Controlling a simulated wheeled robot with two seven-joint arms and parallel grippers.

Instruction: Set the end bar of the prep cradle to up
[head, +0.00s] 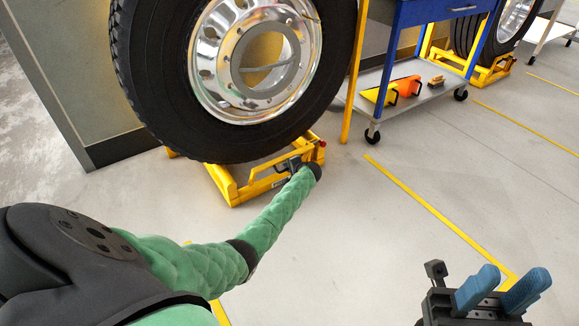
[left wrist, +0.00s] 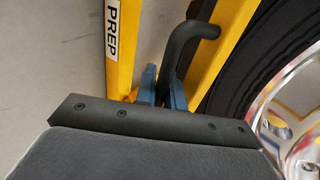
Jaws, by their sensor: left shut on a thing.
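The prep cradle (head: 233,191) is a yellow floor frame under the large wheel (head: 235,70). In the left wrist view its yellow bar with a PREP label (left wrist: 113,30) shows close up. A black bent bar (left wrist: 183,50) rises between the two blue fingers of my left gripper (left wrist: 162,90) and bends right at its top. My left gripper is shut on this black bar; in the head view it is at the cradle's near end, partly hidden by my arm. My right gripper (head: 503,288) is open and empty at the lower right, away from the cradle.
A blue cart (head: 420,12) with a grey lower shelf stands right of the wheel, holding orange and yellow items (head: 392,90). A second wheel (head: 480,25) on a yellow cradle is behind. A grey panel (head: 75,70) stands at left. Floor at right is clear.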

